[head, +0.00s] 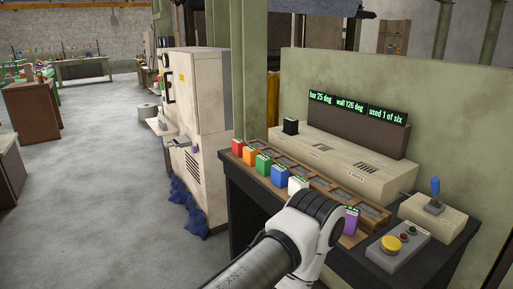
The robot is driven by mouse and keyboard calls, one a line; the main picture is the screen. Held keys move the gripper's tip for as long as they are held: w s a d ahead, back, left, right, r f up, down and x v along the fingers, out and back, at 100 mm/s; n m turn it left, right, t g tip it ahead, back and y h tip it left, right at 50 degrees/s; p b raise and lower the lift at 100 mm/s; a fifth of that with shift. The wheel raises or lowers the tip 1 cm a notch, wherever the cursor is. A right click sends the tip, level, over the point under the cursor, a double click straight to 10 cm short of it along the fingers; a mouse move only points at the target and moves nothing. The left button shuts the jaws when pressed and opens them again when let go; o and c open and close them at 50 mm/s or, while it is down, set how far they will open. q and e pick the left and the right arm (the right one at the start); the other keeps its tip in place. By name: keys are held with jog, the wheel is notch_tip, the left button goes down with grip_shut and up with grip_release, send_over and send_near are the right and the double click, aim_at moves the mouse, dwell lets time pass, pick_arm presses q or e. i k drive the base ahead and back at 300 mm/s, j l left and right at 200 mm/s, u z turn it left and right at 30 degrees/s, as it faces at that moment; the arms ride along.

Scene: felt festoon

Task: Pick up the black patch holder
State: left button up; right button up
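A small black block-shaped holder (290,127) stands upright at the left end of the beige machine top, behind the rack; it looks like the black patch holder. Red (238,148), orange (249,155), green (263,165), blue (279,175), white (298,185) and purple (350,220) holders sit along the front of a brown rack (335,190). One of my arms crosses the lower middle and hides part of the rack. Neither gripper shows.
Displays (358,106) read "bar 25 deg", "wall 126 deg" and "used 1 of six". A button box (398,250) and a blue-handled joystick box (433,215) are at right. A beige cabinet (197,110) stands left. Open floor (90,190) lies further left.

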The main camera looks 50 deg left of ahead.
aim_at(290, 124)
jog(key=u, duration=1.25)
